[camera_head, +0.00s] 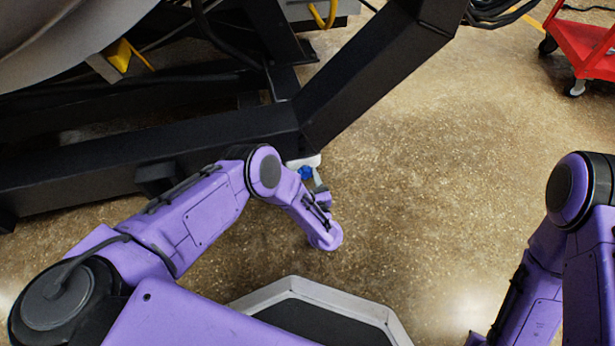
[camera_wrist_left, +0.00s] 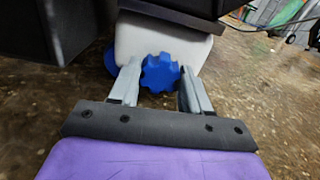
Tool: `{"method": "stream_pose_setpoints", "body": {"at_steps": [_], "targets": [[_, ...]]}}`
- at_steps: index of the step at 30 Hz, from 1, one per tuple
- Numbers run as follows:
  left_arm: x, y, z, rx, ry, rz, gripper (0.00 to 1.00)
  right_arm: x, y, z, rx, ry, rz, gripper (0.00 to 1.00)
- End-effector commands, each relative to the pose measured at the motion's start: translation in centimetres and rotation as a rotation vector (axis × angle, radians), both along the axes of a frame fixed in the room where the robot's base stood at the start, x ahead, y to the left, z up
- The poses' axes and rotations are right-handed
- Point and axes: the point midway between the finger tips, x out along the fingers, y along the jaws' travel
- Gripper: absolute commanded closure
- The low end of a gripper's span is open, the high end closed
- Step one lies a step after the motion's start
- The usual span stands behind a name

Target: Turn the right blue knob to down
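A white box (camera_wrist_left: 150,42) under the black frame carries two blue knobs. The right blue knob (camera_wrist_left: 160,72), with a lobed rim, shows between the fingers of my left gripper (camera_wrist_left: 161,76) in the left wrist view. The fingers are spread, one on each side of it. I cannot tell whether either finger touches it. The left blue knob (camera_wrist_left: 110,58) is partly hidden behind the left finger. In the head view a blue knob (camera_head: 305,173) shows at the white box (camera_head: 304,161), beside my left gripper (camera_head: 316,186), which my forearm partly covers. My right gripper is out of view.
Thick black frame beams (camera_head: 370,70) run just above and behind the white box. A red cart (camera_head: 585,45) stands at the far right. The speckled floor (camera_head: 440,170) is clear to the right of my left arm.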

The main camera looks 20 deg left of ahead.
Motion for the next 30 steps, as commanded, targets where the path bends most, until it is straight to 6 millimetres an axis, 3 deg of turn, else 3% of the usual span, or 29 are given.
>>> {"method": "stream_pose_setpoints", "body": {"at_steps": [14, 30], "targets": [[-0.01, -0.13, -0.03, 0.063, 0.043, 0.000, 0.83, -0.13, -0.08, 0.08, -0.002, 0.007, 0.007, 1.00], [0.02, -0.19, -0.07, 0.379, 0.257, -0.001, 0.83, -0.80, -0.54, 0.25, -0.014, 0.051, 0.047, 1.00]]}}
